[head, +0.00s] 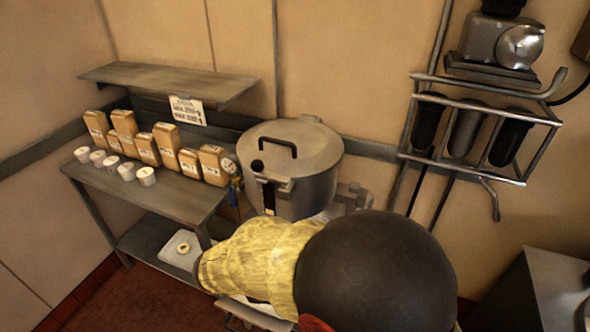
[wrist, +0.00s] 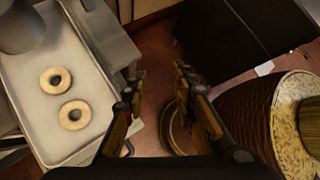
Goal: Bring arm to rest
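My arm (head: 265,258) wears a yellow patterned cover and reaches left across the lower middle of the head view, beside a large dark round part of it. In the wrist view my gripper (wrist: 160,88) has its two fingers apart with nothing between them. It points down over the floor, between a pale tray and a round brown container. In the head view my arm hides the gripper, or most of it.
A pale tray (wrist: 28,84) holds two ring-shaped pieces (wrist: 65,98). A ribbed round container (wrist: 262,125) stands at right. In the head view, a lidded metal pot (head: 310,192) stands behind my arm, and a shelf table (head: 185,205) carries cartons and small cups.

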